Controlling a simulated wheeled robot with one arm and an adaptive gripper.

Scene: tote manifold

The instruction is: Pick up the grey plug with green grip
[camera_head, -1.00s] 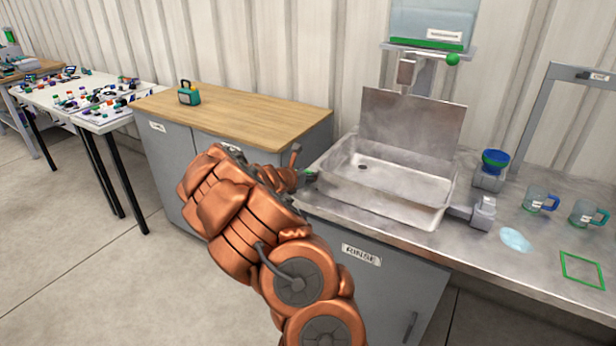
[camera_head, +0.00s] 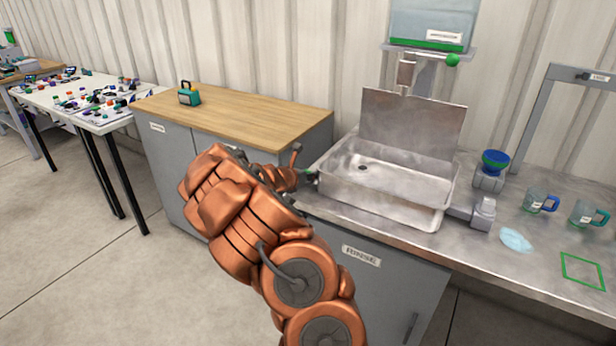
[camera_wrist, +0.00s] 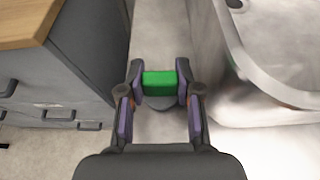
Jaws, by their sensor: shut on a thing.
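The grey plug with green grip (camera_wrist: 159,83) is between the fingers of my gripper (camera_wrist: 159,88) in the wrist view. The fingers are shut on its bright green grip, and a grey part shows just below the green. In the head view my gripper (camera_head: 308,177) is at the left end of the metal sink basin (camera_head: 385,200), beside its wall. Only a small bit of green shows there, and my copper arm hides much of that area.
A wooden-topped cabinet (camera_head: 245,117) with a teal box (camera_head: 189,95) stands to the left. A blue-topped device (camera_head: 490,172), two mugs (camera_head: 538,200), a pale cloth (camera_head: 515,239) and a green square outline (camera_head: 582,270) are on the counter to the right.

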